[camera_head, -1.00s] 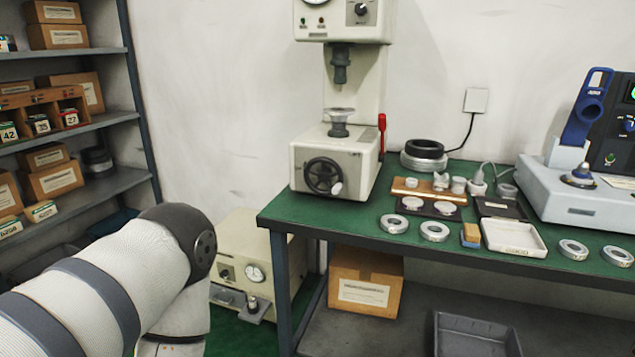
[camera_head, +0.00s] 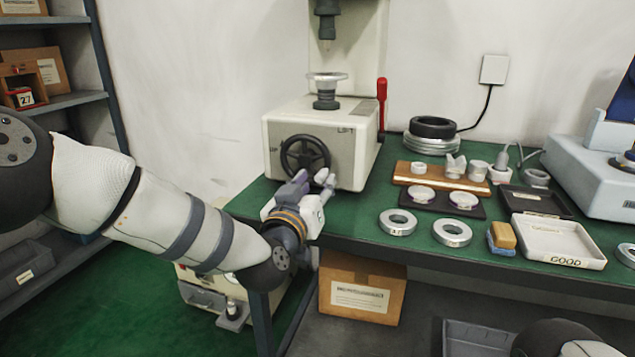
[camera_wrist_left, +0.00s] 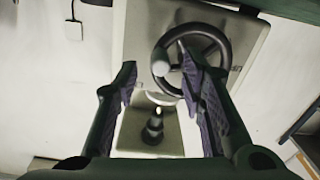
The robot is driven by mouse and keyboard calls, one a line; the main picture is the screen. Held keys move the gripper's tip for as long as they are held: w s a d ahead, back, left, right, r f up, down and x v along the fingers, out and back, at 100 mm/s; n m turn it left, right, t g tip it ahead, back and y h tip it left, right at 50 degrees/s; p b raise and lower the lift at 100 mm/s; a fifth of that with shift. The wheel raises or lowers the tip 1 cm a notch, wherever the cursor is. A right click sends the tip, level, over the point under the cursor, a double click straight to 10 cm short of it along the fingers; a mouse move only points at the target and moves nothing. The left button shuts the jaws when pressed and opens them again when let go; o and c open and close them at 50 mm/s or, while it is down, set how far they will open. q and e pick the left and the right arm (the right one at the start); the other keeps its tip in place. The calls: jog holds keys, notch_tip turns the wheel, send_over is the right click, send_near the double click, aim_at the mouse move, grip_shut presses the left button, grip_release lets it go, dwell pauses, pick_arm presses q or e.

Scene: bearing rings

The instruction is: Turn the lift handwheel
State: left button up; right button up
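The black spoked lift handwheel (camera_head: 305,139) is on the front of the beige bench tester (camera_head: 300,118). In the left wrist view the wheel (camera_wrist_left: 222,39) shows with its pale round knob (camera_wrist_left: 161,68) at the rim. My left gripper (camera_head: 314,181) is in front of the wheel's lower part in the head view. In the left wrist view my left gripper (camera_wrist_left: 157,66) is open, and the knob appears between its fingertips. Whether a finger touches the wheel or knob cannot be told. The fingers partly hide the knob in the head view. My right gripper is out of view.
A red lever (camera_head: 382,92) stands at the tester's right. A shelf rack (camera_head: 75,99) is at the left.

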aim_at(318, 179)
pick_arm(q)
jog(key=shift+x, duration=1.55)
jog(key=shift+c, duration=0.2)
grip_shut()
